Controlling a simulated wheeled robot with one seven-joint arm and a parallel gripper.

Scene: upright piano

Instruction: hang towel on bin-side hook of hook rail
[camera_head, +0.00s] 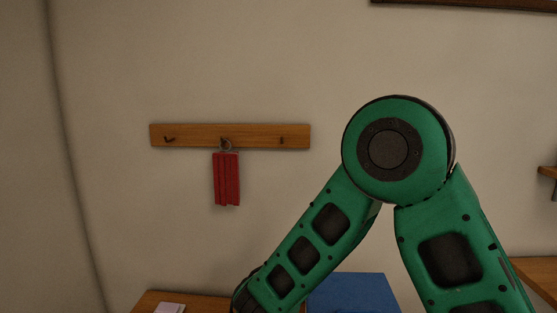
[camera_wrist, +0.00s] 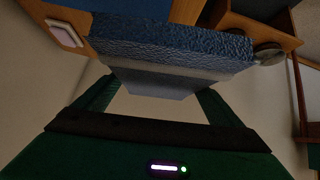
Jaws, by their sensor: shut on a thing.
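The wooden hook rail (camera_head: 190,136) is on the wall, with hooks at its left (camera_head: 169,139), middle and right (camera_head: 282,140). A red cloth (camera_head: 226,180) hangs from the middle hook by a ring; the left and right hooks are bare. In the wrist view my gripper (camera_wrist: 153,88) is shut on a thick blue textured towel (camera_wrist: 170,42), whose paler lower part lies between the green fingers. In the head view my gripper is hidden below the picture, behind my green arm. I see no thing that I can surely call the bin.
A wooden surface below the rail bears a pale flat object (camera_head: 170,308), also in the wrist view (camera_wrist: 65,32). A flat blue thing (camera_head: 355,290) is behind my arm. A round metallic object (camera_wrist: 268,53) shows at right in the wrist view. The wall around the rail is clear.

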